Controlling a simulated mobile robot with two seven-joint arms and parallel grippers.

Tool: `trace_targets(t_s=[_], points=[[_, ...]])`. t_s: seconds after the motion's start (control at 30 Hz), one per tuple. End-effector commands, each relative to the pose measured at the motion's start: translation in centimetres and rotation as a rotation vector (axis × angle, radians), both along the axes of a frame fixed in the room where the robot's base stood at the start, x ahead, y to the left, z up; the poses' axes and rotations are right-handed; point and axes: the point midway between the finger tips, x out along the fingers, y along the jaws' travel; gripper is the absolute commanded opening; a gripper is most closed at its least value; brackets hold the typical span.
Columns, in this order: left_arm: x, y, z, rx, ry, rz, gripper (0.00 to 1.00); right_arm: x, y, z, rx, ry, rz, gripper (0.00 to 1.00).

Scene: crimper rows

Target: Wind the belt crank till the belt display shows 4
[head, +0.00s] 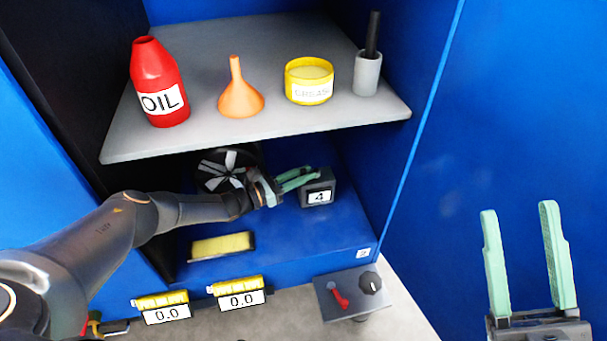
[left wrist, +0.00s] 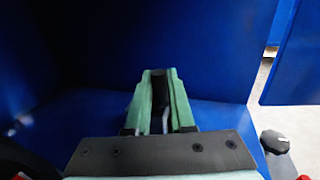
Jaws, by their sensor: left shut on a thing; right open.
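The belt display (head: 319,196) is a dark box with a white face that reads 4, inside the blue recess under the grey shelf. My left gripper (head: 304,176) reaches in from the left, just beside and above the display. Its green fingers are shut on a dark upright grip, which shows between them in the left wrist view (left wrist: 160,92); I take it for the belt crank's handle. The rest of the crank is hidden by my gripper and arm. My right gripper (head: 530,255) is open and empty at the right, in front of the blue side wall.
A spoked wheel (head: 222,164) sits behind my left wrist. The grey shelf (head: 285,128) above holds a red oil bottle, orange funnel, yellow grease tin and grey cup. Below are a yellow block (head: 222,245), two displays reading 0.0, and a panel (head: 353,303) with red lever and black knob.

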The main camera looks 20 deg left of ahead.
Motion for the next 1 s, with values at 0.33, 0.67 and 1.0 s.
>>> trace_targets(t_s=[0.33,0.67,1.0], points=[[0.11,-0.04,0.15,-0.003,-0.003,0.002,0.34,-0.02,-0.04,-0.05,-0.006,-0.001,0.000,0.52],[0.03,-0.05,0.05,-0.002,-0.001,0.001,0.52,-0.02,-0.04,-0.05,-0.006,-0.001,-0.001,0.52],[-0.03,-0.13,0.03,-0.003,0.000,0.013,0.52,0.00,-0.04,0.00,0.000,0.001,-0.001,0.52]])
